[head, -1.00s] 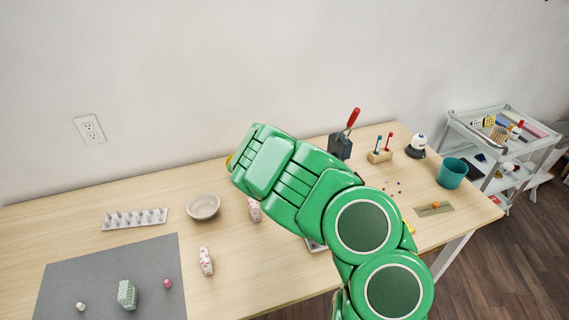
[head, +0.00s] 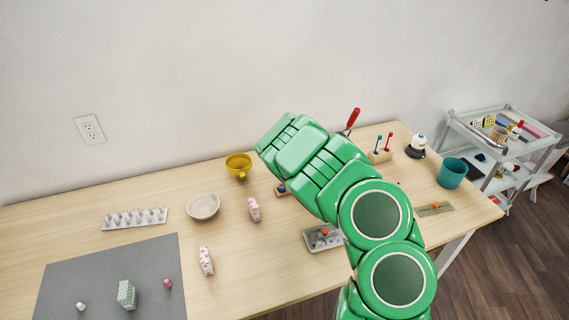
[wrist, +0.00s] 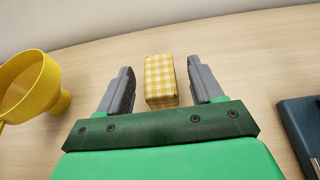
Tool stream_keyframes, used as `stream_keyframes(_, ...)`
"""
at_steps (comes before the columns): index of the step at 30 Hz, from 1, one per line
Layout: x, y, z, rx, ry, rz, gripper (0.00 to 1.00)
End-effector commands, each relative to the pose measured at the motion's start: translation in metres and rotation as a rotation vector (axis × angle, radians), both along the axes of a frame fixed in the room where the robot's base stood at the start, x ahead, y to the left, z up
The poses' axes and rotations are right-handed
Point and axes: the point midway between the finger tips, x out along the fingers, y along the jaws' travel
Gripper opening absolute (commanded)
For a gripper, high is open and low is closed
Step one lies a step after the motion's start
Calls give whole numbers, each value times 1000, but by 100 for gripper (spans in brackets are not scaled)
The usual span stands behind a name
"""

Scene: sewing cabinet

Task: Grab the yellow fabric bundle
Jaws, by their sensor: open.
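The yellow fabric bundle (wrist: 160,80) is a small yellow-and-white checked block. In the wrist view it lies on the wooden table between the two grey fingers of my gripper (wrist: 158,88). The gripper is open, with a gap on each side of the bundle. I cannot tell how far the fingers are above the table. In the head view my green arm hides the bundle and the fingers.
A dark object (wrist: 303,125) lies to the right. A bowl (head: 203,206), pink patterned bundles (head: 254,209) and a grey tray (head: 322,238) are on the table.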

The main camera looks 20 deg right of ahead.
Motion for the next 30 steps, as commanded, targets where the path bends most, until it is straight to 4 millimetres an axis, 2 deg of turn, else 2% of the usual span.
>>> stream_keyframes(2,0,0,0,0,0,0,66)
stream_keyframes(13,0,0,0,0,0,0,11)
stream_keyframes(23,0,0,2,-1,-1,0,11)
stream_keyframes(30,0,0,21,-1,-2,2,11)
